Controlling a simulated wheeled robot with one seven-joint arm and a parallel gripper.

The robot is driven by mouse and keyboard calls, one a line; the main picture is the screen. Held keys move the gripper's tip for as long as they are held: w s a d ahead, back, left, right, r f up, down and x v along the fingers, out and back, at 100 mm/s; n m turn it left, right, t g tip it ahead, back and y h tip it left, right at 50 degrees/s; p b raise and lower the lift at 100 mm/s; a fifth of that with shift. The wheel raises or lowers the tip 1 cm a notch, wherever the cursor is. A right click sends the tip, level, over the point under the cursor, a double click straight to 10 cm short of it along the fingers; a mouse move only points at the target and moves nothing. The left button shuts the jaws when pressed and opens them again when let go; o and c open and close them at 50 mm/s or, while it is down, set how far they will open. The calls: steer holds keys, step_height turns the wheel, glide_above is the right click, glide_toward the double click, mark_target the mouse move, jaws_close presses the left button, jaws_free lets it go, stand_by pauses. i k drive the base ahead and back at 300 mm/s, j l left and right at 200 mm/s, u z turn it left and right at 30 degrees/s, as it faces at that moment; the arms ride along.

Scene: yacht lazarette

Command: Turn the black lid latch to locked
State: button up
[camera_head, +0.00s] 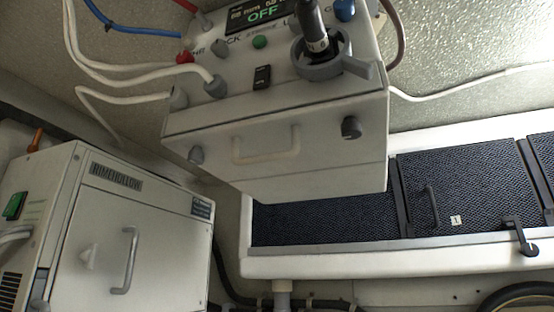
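A black latch (522,237) sits at the front rim of the white locker at the right. Its round base is on the rim and its bent arm points up and left, toward the edge of a dark textured lid (465,180). The lid lies flat and bears a black bar handle (432,205) and a small white label reading 1. I cannot tell from this view whether the latch arm overlaps the lid. My gripper is not in this view.
A white control box (275,135) with knobs, a dark-topped lever in a grey ring (325,60) and an OFF display (262,14) juts over the locker's left part. A white cabinet (140,235) stands at lower left. White cables (110,75) and a hose (515,295) are around.

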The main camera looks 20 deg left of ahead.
mark_target(351, 127)
steer(key=u, duration=0.85)
steer(key=k+j, duration=0.05)
